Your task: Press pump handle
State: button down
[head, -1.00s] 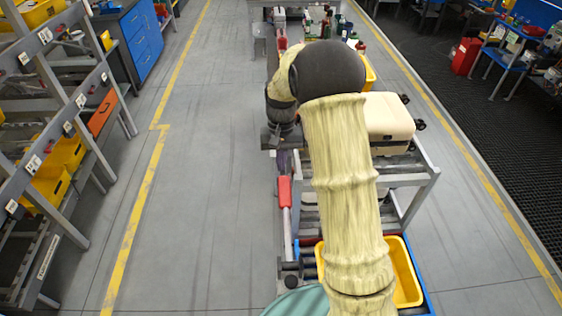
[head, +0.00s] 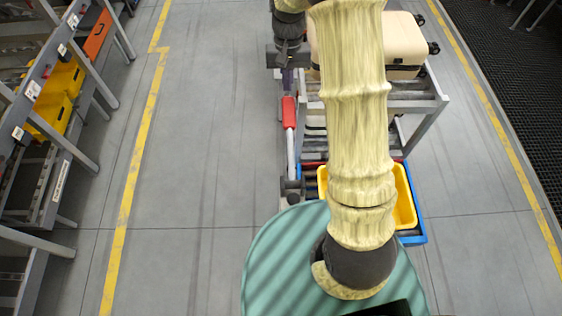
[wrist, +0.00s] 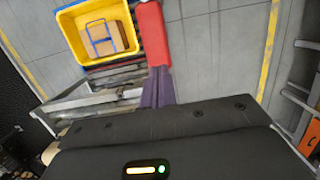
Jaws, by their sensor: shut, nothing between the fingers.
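The pump handle (head: 289,112) has a red grip on a grey lever, beside the left side of the conveyor in the head view. In the wrist view the red handle (wrist: 152,35) lies straight ahead of the fingers. My gripper (head: 287,90) is shut and empty, its purple fingers at the far end of the red grip. In the wrist view my gripper (wrist: 159,72) overlaps the near end of the grip. I cannot tell whether they touch.
A yellow bin (head: 405,200) sits in a blue tray (head: 415,239) on the conveyor. In the wrist view a cardboard box (wrist: 108,38) lies in the bin. A cream suitcase (head: 404,42) is on the grey frame beyond. Shelving (head: 40,180) stands left. The floor between is clear.

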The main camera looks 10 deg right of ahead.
jog(key=s+r+n+t, duration=0.1)
jog(key=s+r+t, duration=0.1)
jog(key=s, duration=0.7)
jog(key=s+d+r+t, duration=0.1)
jog(key=s+r+t, duration=0.1)
jog(key=s, duration=0.8)
jog(key=shift+d+n+t+b, duration=0.2)
jog(key=shift+n+t+b, duration=0.1)
jog(key=shift+n+b, duration=0.1)
